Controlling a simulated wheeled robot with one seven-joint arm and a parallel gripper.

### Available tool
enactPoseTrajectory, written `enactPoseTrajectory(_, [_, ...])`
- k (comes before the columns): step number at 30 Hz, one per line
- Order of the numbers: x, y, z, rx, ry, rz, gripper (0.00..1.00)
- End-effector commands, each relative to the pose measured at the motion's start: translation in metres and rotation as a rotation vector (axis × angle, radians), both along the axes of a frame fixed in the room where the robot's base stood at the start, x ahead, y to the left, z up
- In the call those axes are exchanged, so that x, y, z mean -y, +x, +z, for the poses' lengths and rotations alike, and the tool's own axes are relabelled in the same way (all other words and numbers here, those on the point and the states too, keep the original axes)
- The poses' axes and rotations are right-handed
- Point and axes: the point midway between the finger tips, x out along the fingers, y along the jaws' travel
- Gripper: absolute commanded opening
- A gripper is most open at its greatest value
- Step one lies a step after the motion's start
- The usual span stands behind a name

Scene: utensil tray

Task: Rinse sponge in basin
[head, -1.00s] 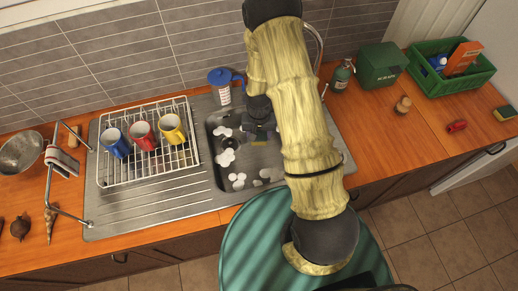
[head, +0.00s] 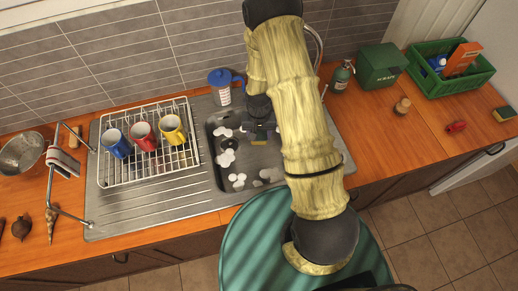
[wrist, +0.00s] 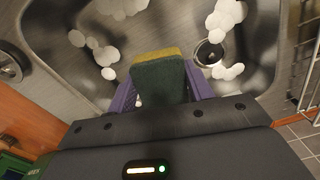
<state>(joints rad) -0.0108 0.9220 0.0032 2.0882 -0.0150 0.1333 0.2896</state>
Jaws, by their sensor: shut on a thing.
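The sponge is yellow with a dark green side. It shows in the wrist view (wrist: 158,78) between the purple fingers of my gripper (wrist: 163,92), which is shut on it. In the head view the sponge (head: 259,140) is a small yellow patch under my gripper (head: 260,130), over the basin. The basin (head: 222,176) is a grey metal sink with white foam patches and a round drain (wrist: 208,52). Whether the sponge touches the basin floor I cannot tell. My arm hides the basin's right part.
A wire rack (head: 150,172) with blue, red and yellow mugs stands left of the basin. A blue-lidded jug (head: 222,92) stands behind it. A soap bottle (head: 341,77), a green box (head: 381,66) and a green crate (head: 480,78) are on the right counter.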

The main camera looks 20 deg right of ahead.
Motion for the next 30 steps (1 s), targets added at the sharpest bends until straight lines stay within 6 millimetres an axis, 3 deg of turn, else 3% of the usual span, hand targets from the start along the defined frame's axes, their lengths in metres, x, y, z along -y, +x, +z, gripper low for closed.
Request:
enactPoseTrajectory(11, [0.0,0.0,0.032,0.001,0.0,0.001,0.27])
enactPoseTrajectory(30, [0.0,0.001,0.027,0.0,0.0,0.007,0.27])
